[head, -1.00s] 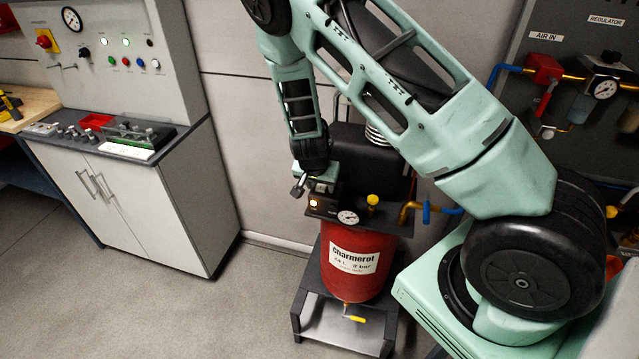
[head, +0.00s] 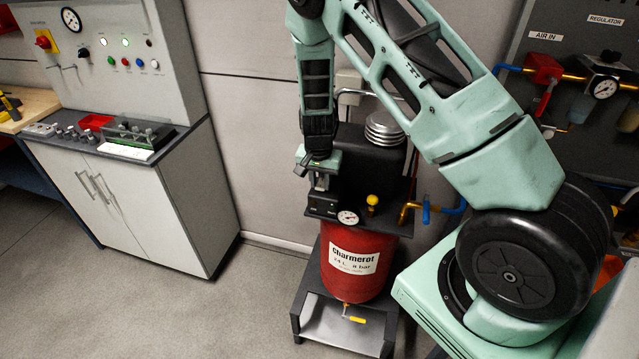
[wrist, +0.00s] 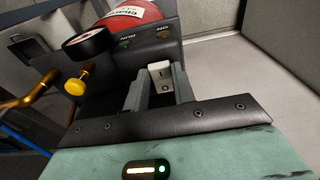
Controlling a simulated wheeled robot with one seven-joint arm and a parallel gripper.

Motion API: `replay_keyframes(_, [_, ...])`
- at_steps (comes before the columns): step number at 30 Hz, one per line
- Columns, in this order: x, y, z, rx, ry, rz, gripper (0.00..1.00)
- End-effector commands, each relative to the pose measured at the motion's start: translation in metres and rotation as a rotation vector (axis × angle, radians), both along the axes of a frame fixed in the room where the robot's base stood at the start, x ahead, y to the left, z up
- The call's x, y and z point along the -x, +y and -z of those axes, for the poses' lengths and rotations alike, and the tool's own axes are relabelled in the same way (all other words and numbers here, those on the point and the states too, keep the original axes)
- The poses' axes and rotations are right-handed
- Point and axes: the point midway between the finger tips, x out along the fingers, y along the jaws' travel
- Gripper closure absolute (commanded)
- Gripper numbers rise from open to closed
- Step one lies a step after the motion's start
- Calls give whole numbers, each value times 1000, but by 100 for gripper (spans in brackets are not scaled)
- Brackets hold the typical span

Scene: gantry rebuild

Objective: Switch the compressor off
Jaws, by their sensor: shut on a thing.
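The compressor has a red tank (head: 352,262) with a black control box (head: 322,206) on top, standing on a low dark stand. A pale switch (wrist: 160,72) on the box shows in the wrist view, between the two grey fingers of my gripper (wrist: 160,88). My gripper (head: 321,181) points down at the box in the head view and is shut on the switch. Two small lamps beside the switch, a greenish one (wrist: 125,42) and an amber one (wrist: 163,33), look unlit. The fingers partly hide the switch.
A gauge (head: 348,217), a yellow knob (head: 372,200) and a brass outlet with a blue valve (head: 427,213) sit right of the box. A cabinet (head: 150,205) with a control panel stands left. The floor between is clear.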

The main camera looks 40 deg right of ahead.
Motion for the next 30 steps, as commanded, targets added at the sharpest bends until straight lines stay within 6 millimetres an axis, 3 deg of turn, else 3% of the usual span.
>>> replay_keyframes(11, [0,0,-1,-17,14,-1,97])
replay_keyframes(12, [0,0,-1,-17,14,-1,63])
replay_keyframes(13, [0,0,-1,-16,13,-1,55])
replay_keyframes(14, [0,0,-1,-16,13,-1,53])
replay_keyframes(23, [-1,0,-2,-16,12,-1,53])
replay_keyframes(30, [1,3,-29,-16,8,-2,53])
